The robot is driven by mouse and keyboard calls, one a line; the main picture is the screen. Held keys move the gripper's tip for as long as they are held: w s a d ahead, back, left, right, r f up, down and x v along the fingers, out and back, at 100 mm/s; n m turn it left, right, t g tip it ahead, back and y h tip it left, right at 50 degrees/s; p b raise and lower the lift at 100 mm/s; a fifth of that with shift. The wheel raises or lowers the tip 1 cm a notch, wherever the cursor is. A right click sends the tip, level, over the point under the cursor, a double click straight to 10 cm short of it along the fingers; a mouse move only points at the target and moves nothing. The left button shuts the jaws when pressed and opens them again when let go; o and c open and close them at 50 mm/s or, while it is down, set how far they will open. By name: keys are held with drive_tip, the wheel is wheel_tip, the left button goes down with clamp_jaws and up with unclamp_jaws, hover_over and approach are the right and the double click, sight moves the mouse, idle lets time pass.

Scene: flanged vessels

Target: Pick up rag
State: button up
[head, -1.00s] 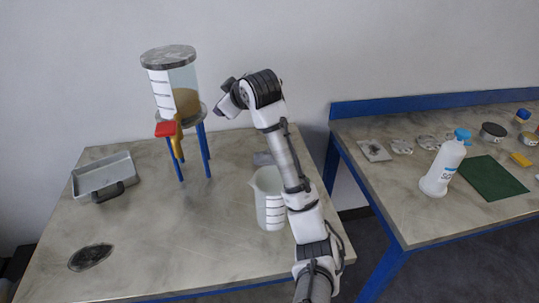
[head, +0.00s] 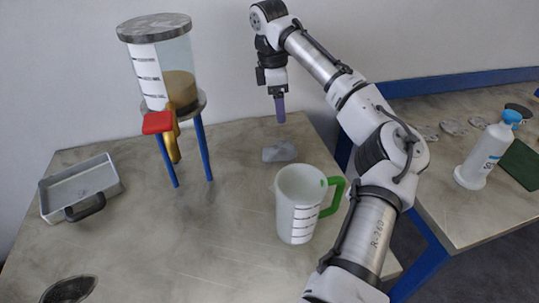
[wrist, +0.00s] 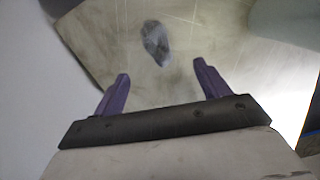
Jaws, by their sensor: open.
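The rag (head: 279,151) is a small grey folded cloth lying flat on the back right part of the left table, behind the measuring jug. In the wrist view a small blue-grey patch, which looks like the rag (wrist: 155,43), lies on the tabletop beyond the fingertips and roughly between them. My gripper (head: 281,118) points down above the rag, with a clear gap between them. Its two purple fingers also show in the wrist view (wrist: 161,70), spread wide with nothing between them.
The measuring jug (head: 298,212) with a green handle stands in front of the rag. A tank (head: 165,75) on blue legs with a red-handled valve (head: 158,122) stands to the left. A metal tray (head: 82,188) lies far left. A white bottle (head: 485,155) stands on the right table.

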drive_tip(key=f, duration=0.1)
hover_over(281, 147)
drive_tip(key=f, duration=0.8)
drive_tip(key=shift+s+a, duration=0.15)
drive_tip(key=shift+s, duration=0.05)
drive_tip(key=shift+w+f+p, duration=0.15)
drive_tip(key=shift+f+p, duration=0.45)
drive_tip(key=shift+f, duration=0.85)
drive_tip(key=shift+w+f+p, duration=0.1)
drive_tip(key=shift+f+p, duration=0.45)
drive_tip(key=shift+f, duration=0.85)
drive_tip(key=c, duration=1.1)
drive_tip(key=shift+o, duration=0.2)
drive_tip(key=shift+r, duration=0.1)
wheel_tip(281, 147, up, 20)
drive_tip(key=b, duration=0.1)
drive_tip(key=shift+b, duration=0.4)
